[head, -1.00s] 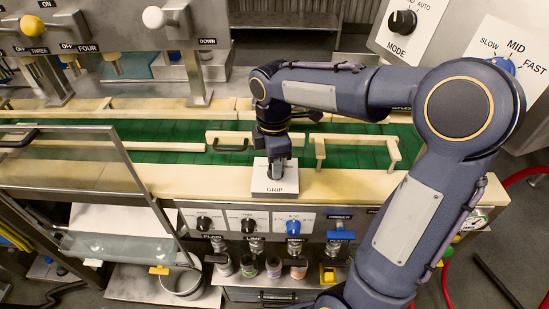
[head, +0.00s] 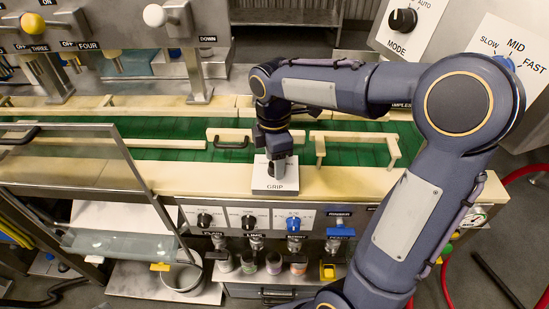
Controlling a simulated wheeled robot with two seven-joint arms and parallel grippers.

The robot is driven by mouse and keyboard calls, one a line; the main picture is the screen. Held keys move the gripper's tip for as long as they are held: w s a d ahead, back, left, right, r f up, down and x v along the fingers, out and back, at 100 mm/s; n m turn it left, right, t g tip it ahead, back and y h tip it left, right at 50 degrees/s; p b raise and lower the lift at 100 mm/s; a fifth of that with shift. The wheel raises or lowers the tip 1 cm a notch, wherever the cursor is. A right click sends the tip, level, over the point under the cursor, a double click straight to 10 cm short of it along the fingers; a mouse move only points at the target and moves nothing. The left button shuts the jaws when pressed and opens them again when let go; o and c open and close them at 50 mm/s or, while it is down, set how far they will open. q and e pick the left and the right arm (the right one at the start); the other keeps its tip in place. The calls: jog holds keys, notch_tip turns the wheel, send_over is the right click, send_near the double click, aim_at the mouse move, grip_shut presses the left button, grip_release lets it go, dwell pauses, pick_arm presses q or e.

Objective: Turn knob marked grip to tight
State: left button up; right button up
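The white plate marked GRIP (head: 268,187) sits on the cream rail in front of the green conveyor in the head view. Its knob is mostly hidden under my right gripper (head: 277,166). That gripper points down at the knob, with the fingers around or against it; the wrist covers most of the contact. I cannot tell how firmly the fingers close or where the knob points. My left gripper is not in view.
The green conveyor (head: 176,154) runs behind the plate. Below it is a panel with two black knobs and a blue knob (head: 293,222). A glass guard (head: 105,245) is at the left. A MODE knob (head: 403,21) and a blue speed knob (head: 505,63) are at upper right.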

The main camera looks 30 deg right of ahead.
notch_tip(320, 180, up, 8)
jog(key=shift+w+f, duration=0.1)
dwell(0.4)
dwell(0.5)
jog(key=shift+s+d+m, duration=0.1)
jog(key=shift+s+m, duration=0.3)
jog(key=shift+s, duration=0.05)
jog(key=s+a+f+m+t+y, duration=0.2)
jog(key=s+f+m+t, duration=0.1)
jog(key=s+m, duration=0.5)
jog(key=s+a+f+m+t+y, duration=0.1)
jog(key=s+a+f+m+t, duration=0.1)
jog(key=s+m, duration=0.6)
jog(key=shift+s+f+m+t+y, duration=0.3)
jog(key=shift+f+t+y, duration=0.15)
jog(key=shift+f, duration=0.3)
